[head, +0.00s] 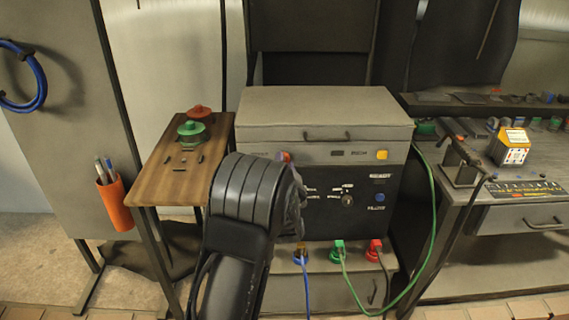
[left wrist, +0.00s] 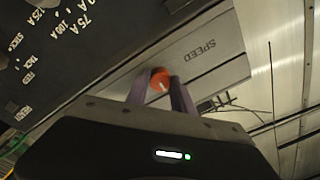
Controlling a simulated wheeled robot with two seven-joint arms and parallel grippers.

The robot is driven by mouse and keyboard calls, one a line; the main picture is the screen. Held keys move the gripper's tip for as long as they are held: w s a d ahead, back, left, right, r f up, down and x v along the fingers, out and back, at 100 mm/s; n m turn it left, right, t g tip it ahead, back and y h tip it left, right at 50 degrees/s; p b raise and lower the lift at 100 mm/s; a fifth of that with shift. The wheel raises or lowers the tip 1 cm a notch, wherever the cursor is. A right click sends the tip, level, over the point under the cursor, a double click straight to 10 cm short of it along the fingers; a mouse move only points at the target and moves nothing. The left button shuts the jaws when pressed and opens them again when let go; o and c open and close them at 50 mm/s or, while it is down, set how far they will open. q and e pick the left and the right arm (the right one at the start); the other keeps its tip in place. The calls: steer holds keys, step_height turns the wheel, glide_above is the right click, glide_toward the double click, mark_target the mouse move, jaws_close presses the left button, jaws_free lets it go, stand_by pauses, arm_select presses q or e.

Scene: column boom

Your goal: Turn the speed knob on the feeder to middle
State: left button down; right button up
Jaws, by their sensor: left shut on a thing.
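The feeder (head: 325,120) is the grey box with a handled lid on top of the dark panel. Its red-orange speed knob (head: 284,156) shows at the left of its front strip, just above my left arm. In the left wrist view the knob (left wrist: 160,76) has a white pointer line, with the printed word SPEED beside it. My left gripper (left wrist: 158,84) is shut on the knob, one finger on each side. In the head view my arm hides most of the gripper and part of the panel. My right gripper is not in view.
A yellow button (head: 382,155) sits at the right of the same strip. Blue, green and red plugs with cables (head: 338,250) are below. A wooden side table (head: 165,175) stands left; a cluttered workbench (head: 500,222) stands right.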

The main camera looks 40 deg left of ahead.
arm_select(q)
steer(key=c, duration=1.1)
jaws_free()
steer(key=v, duration=0.7)
steer(key=shift+s+d+b, duration=0.3)
steer(key=shift+b, duration=0.05)
steer(key=shift+f, duration=0.1)
